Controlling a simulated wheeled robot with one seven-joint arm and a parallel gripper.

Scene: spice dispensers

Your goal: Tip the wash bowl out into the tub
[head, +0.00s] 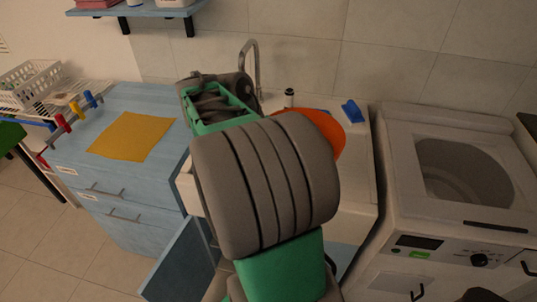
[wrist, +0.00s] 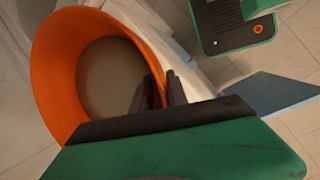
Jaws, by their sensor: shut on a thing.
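The orange wash bowl (head: 326,132) shows in the head view behind my arm, over the white sink tub (head: 357,190); most of it is hidden by the arm. In the wrist view the bowl (wrist: 50,75) fills the left side, with a dull brown-grey surface inside it; I cannot tell if this is liquid or the bottom. My gripper (wrist: 159,88) is shut on the bowl's rim, one finger inside and one outside. The gripper is hidden in the head view. The tub's inside is mostly hidden by my arm and the bowl.
A grey tap (head: 252,62) rises behind the tub. A washing machine (head: 440,190) stands close on the right. A blue cabinet (head: 115,205) with a yellow cloth (head: 132,137) stands on the left. A blue door (head: 180,262) stands open in front. A small blue object (head: 352,110) lies at the tub's back.

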